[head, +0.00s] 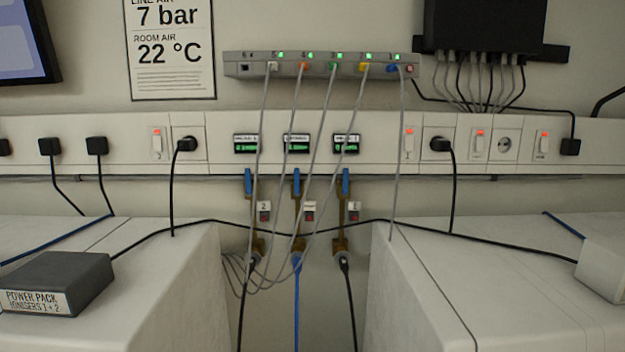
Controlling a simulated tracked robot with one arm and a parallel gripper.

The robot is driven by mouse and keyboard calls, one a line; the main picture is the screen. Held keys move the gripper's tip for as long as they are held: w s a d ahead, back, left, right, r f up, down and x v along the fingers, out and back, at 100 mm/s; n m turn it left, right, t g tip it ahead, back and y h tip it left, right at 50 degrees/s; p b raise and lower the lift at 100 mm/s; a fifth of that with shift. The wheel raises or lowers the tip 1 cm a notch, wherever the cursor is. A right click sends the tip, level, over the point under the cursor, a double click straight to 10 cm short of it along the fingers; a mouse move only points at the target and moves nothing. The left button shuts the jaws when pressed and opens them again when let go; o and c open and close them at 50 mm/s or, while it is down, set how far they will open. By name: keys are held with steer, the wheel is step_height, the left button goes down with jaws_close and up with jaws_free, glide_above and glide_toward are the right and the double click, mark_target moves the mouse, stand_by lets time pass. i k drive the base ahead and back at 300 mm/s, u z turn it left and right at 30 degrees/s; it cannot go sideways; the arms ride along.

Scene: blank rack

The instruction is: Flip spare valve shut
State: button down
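Three brass valves with blue lever handles hang in a row below the wall trunking: a left valve (249,184), a middle valve (297,185) and a right valve (346,184). All three handles look upright, in line with their pipes. Above each valve is a small green-lit display, left (246,144), middle (297,144) and right (346,144); their labels are too small to read surely, so I cannot tell which valve is the spare. Small tags hang by the valves; the left one reads 2, the right one seems to read 1. My gripper is not in view.
Thin grey cables from a port strip (320,65) hang across the displays and valves. A black cable (330,224) runs across low down. White cabinets stand left (120,270) and right (480,280), with a gap between. A power pack (58,283) sits on the left cabinet.

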mark_target(297, 193)
steer(key=z, duration=0.05)
steer(key=i, duration=1)
steer(key=u, duration=0.05)
